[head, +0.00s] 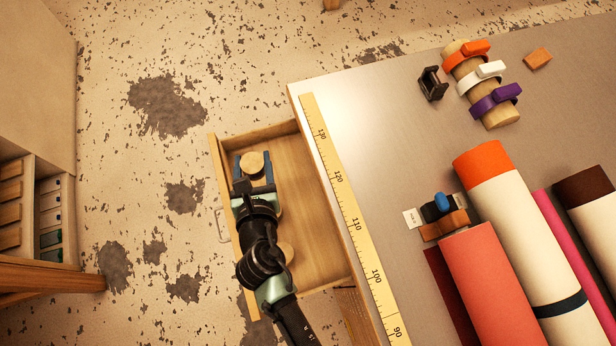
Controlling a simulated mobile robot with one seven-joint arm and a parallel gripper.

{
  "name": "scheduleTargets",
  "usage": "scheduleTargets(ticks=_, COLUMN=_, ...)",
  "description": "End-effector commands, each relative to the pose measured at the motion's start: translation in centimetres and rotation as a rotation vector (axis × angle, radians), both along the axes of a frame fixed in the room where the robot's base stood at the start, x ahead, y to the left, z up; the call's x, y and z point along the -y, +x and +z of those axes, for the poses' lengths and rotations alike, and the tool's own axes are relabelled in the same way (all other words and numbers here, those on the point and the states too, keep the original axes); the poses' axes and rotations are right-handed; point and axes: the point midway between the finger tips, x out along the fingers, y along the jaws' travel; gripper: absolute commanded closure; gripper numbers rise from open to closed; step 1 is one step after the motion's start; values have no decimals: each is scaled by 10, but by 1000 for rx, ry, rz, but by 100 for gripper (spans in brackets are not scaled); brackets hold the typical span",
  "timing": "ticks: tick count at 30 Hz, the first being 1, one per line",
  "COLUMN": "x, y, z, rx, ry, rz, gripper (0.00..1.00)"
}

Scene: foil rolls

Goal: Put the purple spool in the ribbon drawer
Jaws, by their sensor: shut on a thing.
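The open wooden drawer (313,233) sticks out from the left side of the table. My gripper (253,165) is over the far end of the drawer, its two blue fingers on either side of a spool with a round pale wooden end (252,161). It is shut on this spool. Only the wooden end shows, so I cannot see the spool's colour or whether it touches the drawer floor. Another round wooden end (286,253) shows inside the drawer, partly hidden by my arm.
A yellow ruler (343,196) runs along the table edge. Large rolls (525,235) lie at the right of the table. A wooden rod (468,69) bears orange, white and purple bands. A black holder (432,83) stands beside it. A shelf unit (45,205) is at far left.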

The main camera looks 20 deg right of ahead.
Motion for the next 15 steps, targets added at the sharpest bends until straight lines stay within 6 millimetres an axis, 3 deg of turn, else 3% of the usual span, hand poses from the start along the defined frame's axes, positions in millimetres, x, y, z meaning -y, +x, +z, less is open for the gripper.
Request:
scheduleTargets(ticks=1, x=2, y=9, z=12, rx=6, ry=-3, rz=-15, gripper=97)
scheduleTargets(ticks=6, x=4, y=27, z=22, rx=15, ry=-18, rz=-28, gripper=97)
scheduleTargets(ticks=12, x=6, y=34, z=25, rx=19, ry=-28, rz=-33, gripper=97)
scheduleTargets(ticks=15, x=6, y=34, z=17, rx=18, ry=-29, rz=-33, gripper=97)
